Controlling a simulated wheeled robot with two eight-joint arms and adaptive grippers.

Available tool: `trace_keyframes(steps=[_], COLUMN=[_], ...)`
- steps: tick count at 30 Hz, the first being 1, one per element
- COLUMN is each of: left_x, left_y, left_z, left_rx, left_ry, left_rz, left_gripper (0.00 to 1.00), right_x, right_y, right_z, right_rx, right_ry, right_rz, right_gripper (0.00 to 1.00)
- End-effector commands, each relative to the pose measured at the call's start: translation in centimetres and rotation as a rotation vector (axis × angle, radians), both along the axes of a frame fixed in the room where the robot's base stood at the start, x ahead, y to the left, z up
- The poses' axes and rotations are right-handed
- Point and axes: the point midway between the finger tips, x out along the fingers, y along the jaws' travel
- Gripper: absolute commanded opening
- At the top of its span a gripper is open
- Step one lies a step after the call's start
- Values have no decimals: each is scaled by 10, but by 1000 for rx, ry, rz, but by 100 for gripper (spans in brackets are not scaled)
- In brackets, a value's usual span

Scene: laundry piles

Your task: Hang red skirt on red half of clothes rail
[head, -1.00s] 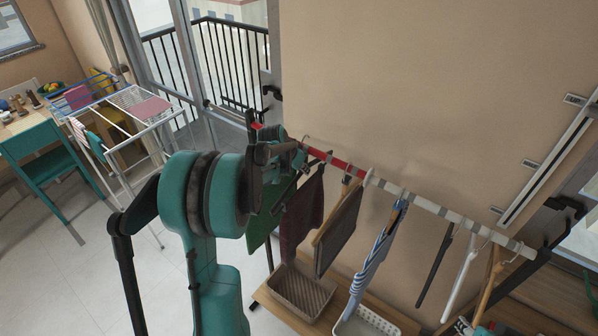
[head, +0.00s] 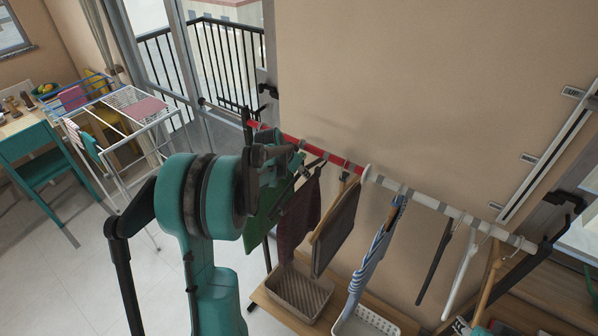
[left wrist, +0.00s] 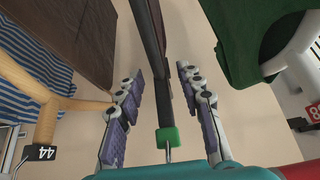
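A dark red skirt (head: 299,212) hangs from a dark hanger on the red half (head: 336,164) of the clothes rail. In the left wrist view, its dark hanger (left wrist: 165,85) with a green collar (left wrist: 167,137) and metal hook passes between my left gripper's fingers. My left gripper (left wrist: 160,95) is open there, with its purple-padded fingers apart on both sides of the hanger. In the head view my left gripper (head: 296,166) is at the rail, partly hidden by my own arm. My right gripper is out of view.
A green garment (head: 262,215) hangs left of the skirt; a brown garment (head: 337,228) and blue striped garment (head: 375,255) hang right. Several empty hangers are on the white-and-grey half (head: 435,203). Baskets (head: 300,289) stand on a wooden shelf below. A drying rack (head: 125,125) stands far left.

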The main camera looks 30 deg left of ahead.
Motion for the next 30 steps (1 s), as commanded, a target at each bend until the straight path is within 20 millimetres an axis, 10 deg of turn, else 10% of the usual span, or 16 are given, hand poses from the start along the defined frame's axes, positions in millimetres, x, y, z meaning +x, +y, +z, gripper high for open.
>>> trace_keyframes(steps=[30], left_x=[-65], left_y=[5], left_z=[101], left_rx=[0], left_ry=[0], left_rz=[0], left_gripper=[37], right_x=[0], right_y=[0], right_z=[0], right_rx=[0], right_ry=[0], right_rz=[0], right_gripper=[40])
